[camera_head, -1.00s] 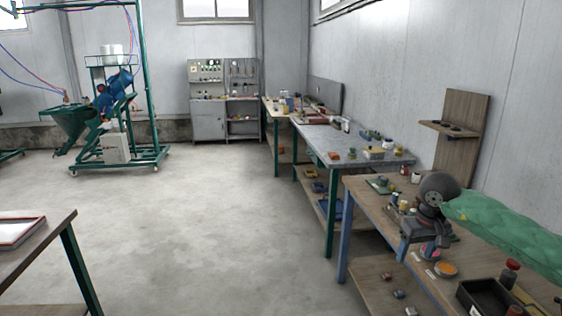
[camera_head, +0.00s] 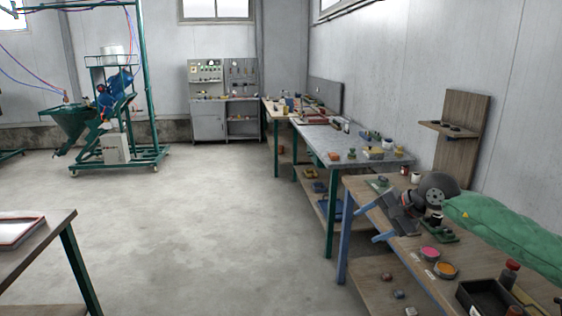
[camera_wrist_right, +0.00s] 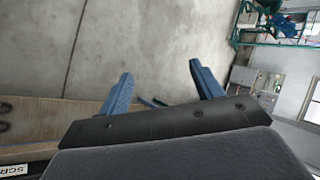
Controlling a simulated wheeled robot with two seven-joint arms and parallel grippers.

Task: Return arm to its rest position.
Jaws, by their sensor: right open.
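My right arm (camera_head: 510,232), in a green padded sleeve, comes in from the right over the near wooden workbench. Its dark wrist ends in my right gripper (camera_head: 369,216), which points left past the bench's edge. In the right wrist view the two blue fingers of this gripper (camera_wrist_right: 160,70) stand wide apart with nothing between them, and bare concrete floor lies beyond. My left gripper is not in view.
The near workbench (camera_head: 402,264) holds a pink round dish (camera_head: 429,253), an orange one (camera_head: 446,270) and a black tray (camera_head: 487,298). A grey-topped bench (camera_head: 325,139) stands behind. The concrete floor (camera_head: 200,215) to the left is clear.

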